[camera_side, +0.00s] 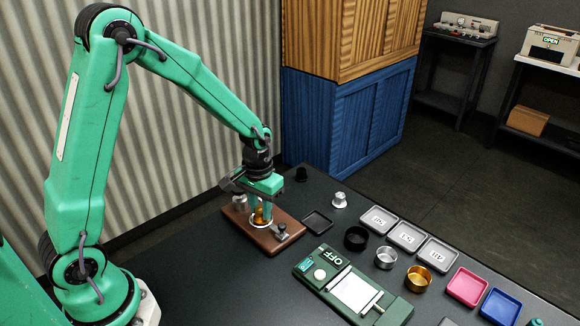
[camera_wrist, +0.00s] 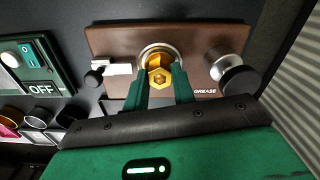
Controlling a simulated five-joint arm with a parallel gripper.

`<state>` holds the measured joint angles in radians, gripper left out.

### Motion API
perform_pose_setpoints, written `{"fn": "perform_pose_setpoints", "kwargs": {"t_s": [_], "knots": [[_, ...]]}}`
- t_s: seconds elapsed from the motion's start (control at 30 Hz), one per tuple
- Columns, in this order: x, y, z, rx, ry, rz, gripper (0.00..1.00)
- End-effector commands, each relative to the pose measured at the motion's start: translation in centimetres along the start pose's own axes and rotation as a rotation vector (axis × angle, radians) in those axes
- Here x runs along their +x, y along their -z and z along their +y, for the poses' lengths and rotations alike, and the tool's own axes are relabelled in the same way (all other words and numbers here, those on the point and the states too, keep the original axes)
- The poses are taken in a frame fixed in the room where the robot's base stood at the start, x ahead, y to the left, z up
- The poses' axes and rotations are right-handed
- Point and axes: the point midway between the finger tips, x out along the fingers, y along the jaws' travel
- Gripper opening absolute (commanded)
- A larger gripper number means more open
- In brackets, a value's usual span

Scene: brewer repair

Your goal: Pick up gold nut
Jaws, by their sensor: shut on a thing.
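The gold nut (camera_wrist: 159,76) shows in the wrist view between the two green fingertips of my gripper (camera_wrist: 160,88), in front of a round silver ring (camera_wrist: 160,50) on the brown board. In the side view the gold nut (camera_side: 259,215) shows as a small gold shape just under my gripper (camera_side: 261,206), low over the brown board (camera_side: 291,246). My gripper is shut on the gold nut. Whether the nut is clear of the ring cannot be told.
On the board are a silver part marked GREASE (camera_wrist: 228,63) and a small clamp (camera_side: 281,232). To the right stand a small black tray (camera_side: 317,222), black, silver and gold cups, numbered grey trays (camera_side: 408,236), a green device marked OFF (camera_side: 330,262), and pink and blue trays.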

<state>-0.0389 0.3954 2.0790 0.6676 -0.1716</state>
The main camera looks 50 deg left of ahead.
Motion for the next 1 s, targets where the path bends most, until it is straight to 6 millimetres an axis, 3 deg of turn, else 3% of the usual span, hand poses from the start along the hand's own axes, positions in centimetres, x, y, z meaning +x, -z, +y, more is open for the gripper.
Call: {"fn": "perform_pose_setpoints", "kwargs": {"t_s": [0.37,0.7,1.0], "knots": [[-4.0,0.1,0.0,0.0,-0.001,0.005,0.01],[-7.5,-4.0,4.8,0.007,-0.001,0.005,0.01],[-9.9,-6.7,7.8,0.003,-0.001,0.002,0.01]]}}
